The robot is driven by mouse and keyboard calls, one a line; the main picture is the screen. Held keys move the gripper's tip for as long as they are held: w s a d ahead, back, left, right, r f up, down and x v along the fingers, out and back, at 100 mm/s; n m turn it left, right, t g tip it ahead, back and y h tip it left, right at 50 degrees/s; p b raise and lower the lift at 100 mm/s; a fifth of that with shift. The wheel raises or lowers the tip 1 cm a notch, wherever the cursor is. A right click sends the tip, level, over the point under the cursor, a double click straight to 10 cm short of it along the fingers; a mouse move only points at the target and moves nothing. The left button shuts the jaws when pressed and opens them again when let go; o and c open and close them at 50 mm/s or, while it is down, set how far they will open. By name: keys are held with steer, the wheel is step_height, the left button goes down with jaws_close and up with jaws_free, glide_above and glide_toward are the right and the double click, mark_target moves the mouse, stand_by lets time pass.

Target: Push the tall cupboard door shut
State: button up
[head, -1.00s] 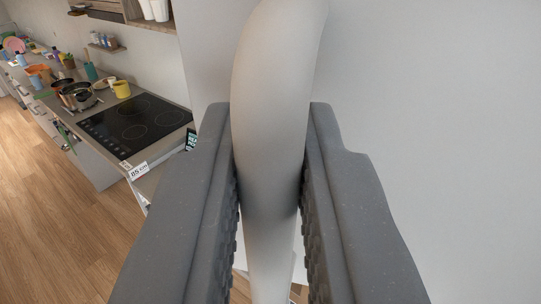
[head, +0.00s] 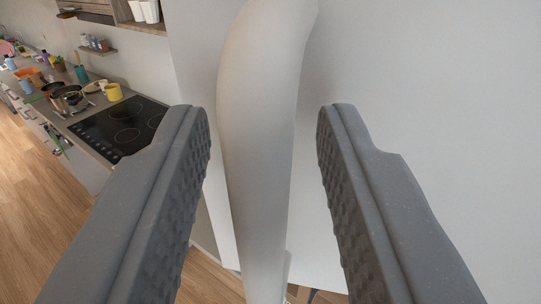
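The tall cupboard door is a plain pale grey panel (head: 440,90) filling the right of the head view. Its long rounded handle (head: 262,130) runs from the top to the bottom of the picture. My gripper (head: 263,120) is open, with one dark ridged finger on each side of the handle. A gap shows between each finger and the handle. The fingertips lie close in front of the panel; I cannot tell whether they touch it. How far the door stands from its frame is not clear.
At left a counter holds a black hob (head: 122,128), a pot (head: 70,98), a yellow mug (head: 112,92) and several small items. A small wall shelf (head: 97,48) carries bottles. Wooden floor (head: 50,240) lies open at lower left.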

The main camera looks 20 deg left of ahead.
steer(key=b+v, duration=0.4)
steer(key=v, duration=0.9)
steer(key=shift+s, duration=0.25)
stand_by(1.2)
stand_by(0.5)
